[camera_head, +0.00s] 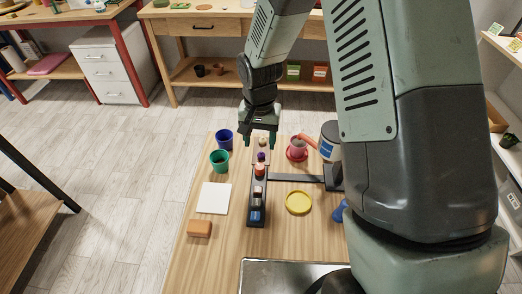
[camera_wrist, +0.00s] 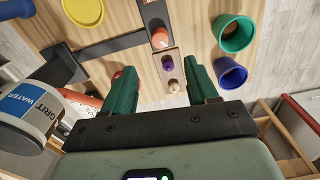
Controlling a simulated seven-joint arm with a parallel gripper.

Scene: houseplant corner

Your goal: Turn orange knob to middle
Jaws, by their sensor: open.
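The orange knob (camera_head: 260,170) sits at the far end of a long dark panel (camera_head: 262,203) on the table. In the wrist view the orange knob (camera_wrist: 160,38) is at the top centre, beyond my fingertips. My gripper (camera_head: 259,143) is open and points down over the far part of the table, farther back than the orange knob and apart from it. In the wrist view my gripper (camera_wrist: 158,64) has its two green fingers spread, with a purple knob (camera_wrist: 168,62) and a cream knob (camera_wrist: 174,87) on a small tan plate between them in the picture.
A blue pot (camera_head: 224,140) and a green pot (camera_head: 219,160) stand left. A red pot (camera_head: 296,150), a grit-and-water container (camera_head: 330,142) and a yellow saucer (camera_head: 298,202) are right. A white sheet (camera_head: 214,198) and an orange-brown block (camera_head: 199,229) lie front left.

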